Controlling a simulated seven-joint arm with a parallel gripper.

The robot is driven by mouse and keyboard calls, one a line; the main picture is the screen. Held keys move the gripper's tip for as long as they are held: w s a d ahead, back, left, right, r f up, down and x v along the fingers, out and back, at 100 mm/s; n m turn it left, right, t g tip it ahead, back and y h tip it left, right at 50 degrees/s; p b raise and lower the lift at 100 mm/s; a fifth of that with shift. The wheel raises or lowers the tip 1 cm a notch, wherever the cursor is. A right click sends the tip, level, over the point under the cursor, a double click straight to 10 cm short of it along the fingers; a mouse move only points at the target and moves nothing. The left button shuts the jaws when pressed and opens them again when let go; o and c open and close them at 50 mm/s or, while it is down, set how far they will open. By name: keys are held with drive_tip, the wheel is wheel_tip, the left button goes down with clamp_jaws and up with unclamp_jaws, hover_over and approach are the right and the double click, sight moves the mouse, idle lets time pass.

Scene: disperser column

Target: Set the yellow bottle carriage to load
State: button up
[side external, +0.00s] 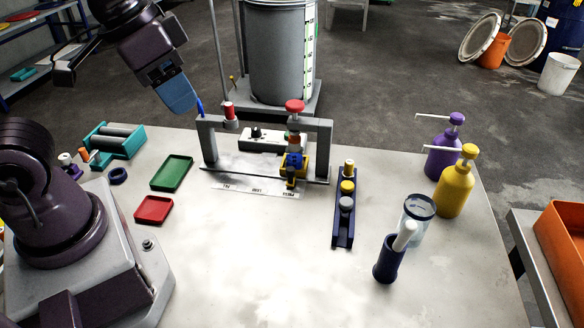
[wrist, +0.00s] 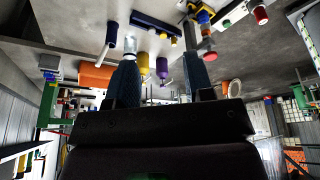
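The yellow bottle carriage (side external: 302,168) sits at the right end of the rail in a grey two-post frame (side external: 323,145), below a red-topped plunger (side external: 295,106). Blue and dark parts show on the carriage. A white label strip (side external: 240,188) with three small words runs in front of the rail. The carriage stands by the right-hand word; the words are too small to read surely. The carriage also shows upside down in the wrist view (wrist: 204,16). My gripper (side external: 188,104) is up at the frame's left post, away from the carriage. Its fingers are apart and empty in the wrist view (wrist: 150,40).
A dark blue rack (side external: 344,225) stands right of the frame. Purple (side external: 442,160) and yellow (side external: 455,192) pump bottles stand at the right. Green (side external: 171,173) and red (side external: 153,210) trays lie left. The front middle is clear.

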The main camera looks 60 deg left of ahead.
drive_tip(key=w+d+f+g, duration=0.2)
drive_tip(key=w+f+g, duration=0.1)
drive_tip(key=w+f, duration=0.3)
drive_tip(key=n+t+y, duration=0.2)
drive_tip(key=n+y, duration=0.2)
drive_tip(key=n, duration=0.6)
approach(290, 169)
drive_tip(key=x, duration=1)
drive_tip(key=shift+w+f, duration=0.1)
drive_tip(key=shift+f, duration=0.2)
